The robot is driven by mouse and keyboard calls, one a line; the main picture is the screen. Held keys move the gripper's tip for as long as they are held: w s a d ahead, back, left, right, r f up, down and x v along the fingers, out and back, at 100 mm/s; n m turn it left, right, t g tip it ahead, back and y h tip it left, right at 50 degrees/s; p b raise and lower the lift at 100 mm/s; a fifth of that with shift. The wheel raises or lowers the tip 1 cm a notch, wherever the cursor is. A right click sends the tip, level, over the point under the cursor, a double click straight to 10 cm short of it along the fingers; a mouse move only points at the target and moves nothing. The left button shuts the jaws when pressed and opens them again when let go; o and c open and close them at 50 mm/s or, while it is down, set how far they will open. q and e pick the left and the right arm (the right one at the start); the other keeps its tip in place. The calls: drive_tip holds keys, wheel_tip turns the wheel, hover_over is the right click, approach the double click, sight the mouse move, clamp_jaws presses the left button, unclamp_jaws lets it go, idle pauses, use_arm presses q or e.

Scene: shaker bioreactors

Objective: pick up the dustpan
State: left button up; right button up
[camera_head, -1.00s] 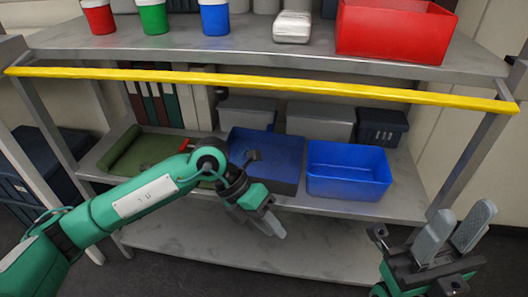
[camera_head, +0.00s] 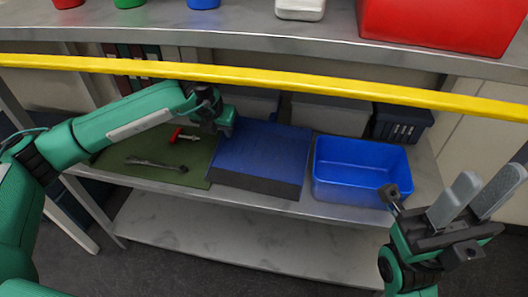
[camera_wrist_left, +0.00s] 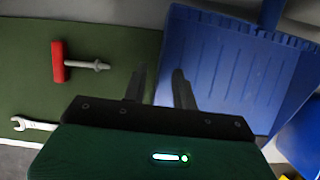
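The dustpan (camera_head: 262,158) is blue and ridged with a dark front lip, lying on the middle shelf. In the left wrist view the dustpan (camera_wrist_left: 225,70) fills the right half, with part of its handle (camera_wrist_left: 270,14) at the top edge. My left gripper (camera_head: 226,130) is over the dustpan's left edge near its back in the head view. In the wrist view the left gripper (camera_wrist_left: 160,70) shows two separated fingers with nothing between them; contact with the dustpan cannot be told. My right gripper (camera_head: 488,188) is open and empty at the right, in front of the shelf.
A green mat (camera_head: 150,168) left of the dustpan holds a wrench (camera_head: 155,163) and a red-handled tool (camera_head: 183,136). A blue bin (camera_head: 362,190) stands to its right. Grey boxes (camera_head: 330,113) are behind. A yellow bar (camera_head: 270,78) crosses the upper shelf's front edge.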

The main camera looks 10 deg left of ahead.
use_arm(q)
drive_tip(key=x, duration=0.2)
drive_tip(key=shift+w+f, duration=0.15)
drive_tip(key=shift+f, duration=0.25)
drive_tip(key=shift+r, duration=0.1)
drive_tip(key=shift+c, duration=0.5)
clamp_jaws()
drive_tip(key=shift+r, duration=0.1)
